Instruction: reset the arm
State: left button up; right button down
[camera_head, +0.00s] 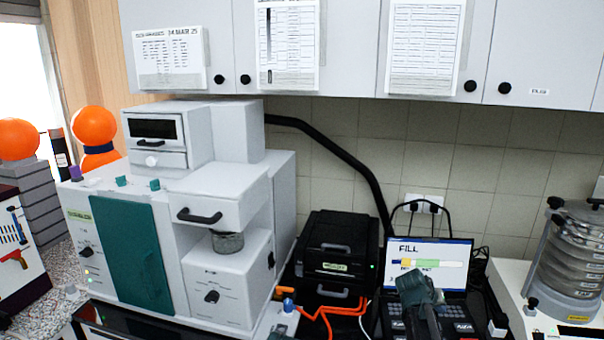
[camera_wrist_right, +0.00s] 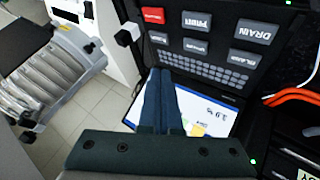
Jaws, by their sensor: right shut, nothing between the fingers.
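My right gripper (camera_head: 418,288) is dark teal and stands in front of the laptop-like control panel (camera_head: 452,252) at the lower right of the head view. In the right wrist view its two fingers (camera_wrist_right: 158,100) lie together, shut and empty. They point at the panel's lit screen (camera_wrist_right: 205,108) and cover part of it. I cannot tell how far the fingertips are from the panel.
A white machine with a teal door (camera_head: 132,255) fills the left. A black box (camera_head: 336,248) and orange cables (camera_head: 335,313) are beside the panel. A sieve stack (camera_head: 572,262) stands at the right edge. Wall cabinets (camera_head: 347,40) hang above.

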jog(key=s+a+f+n+g+y+b, duration=0.1)
jog(key=s+a+f+n+y+b, duration=0.1)
jog(key=s+a+f, duration=0.3)
jog(key=s+a+f+n+g+y+b, duration=0.2)
jog(key=s+a+f+b, duration=0.2)
jog(key=s+a, duration=0.8)
jog(key=s+a+f+n+g+y+b, duration=0.1)
jog(key=s+a+f, duration=0.5)
jog(key=a, duration=1.1)
jog(key=s+n+y+b, duration=0.1)
jog(key=s+n+b, duration=0.1)
jog(key=s, duration=0.1)
jog(key=shift+f, duration=0.4)
dwell(3.9)
